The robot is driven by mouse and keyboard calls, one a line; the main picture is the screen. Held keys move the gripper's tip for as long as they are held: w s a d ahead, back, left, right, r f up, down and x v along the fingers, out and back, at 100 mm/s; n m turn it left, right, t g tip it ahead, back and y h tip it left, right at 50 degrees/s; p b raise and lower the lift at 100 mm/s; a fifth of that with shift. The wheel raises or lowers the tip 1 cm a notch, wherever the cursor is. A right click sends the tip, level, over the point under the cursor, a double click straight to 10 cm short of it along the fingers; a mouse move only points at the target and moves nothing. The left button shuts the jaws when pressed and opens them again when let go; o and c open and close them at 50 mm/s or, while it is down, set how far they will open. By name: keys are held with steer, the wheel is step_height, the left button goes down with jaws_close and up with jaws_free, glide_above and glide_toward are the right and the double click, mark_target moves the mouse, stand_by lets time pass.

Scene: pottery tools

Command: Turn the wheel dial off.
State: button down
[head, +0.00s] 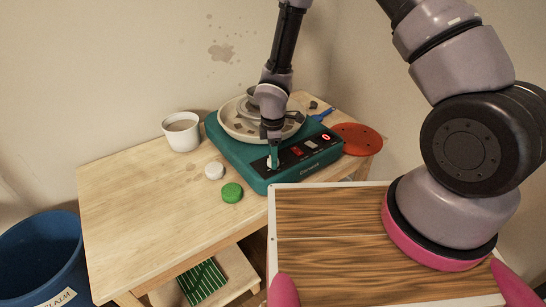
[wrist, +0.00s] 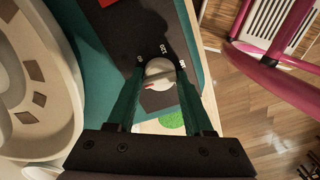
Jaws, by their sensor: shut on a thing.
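The wheel dial (wrist: 160,76) is a round white knob with a small red mark, set on the black control panel (head: 305,150) of the teal pottery wheel (head: 240,152). In the head view, my gripper (head: 272,158) reaches down to the panel's left end, and the dial shows there as a small white spot. The panel also has a red switch and a lit red display.
A white cup (head: 182,133), a white round piece (head: 214,171) and a green round piece (head: 232,192) stand left of the wheel. A red-orange disc (head: 358,139) lies to its right. A blue bin (head: 40,260) stands at lower left. The table's left part is clear.

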steer(key=shift+n, duration=0.4)
steer(key=shift+c, duration=1.4)
jaws_free()
step_height(320, 180, up, 11)
steer(key=shift+f, duration=0.1)
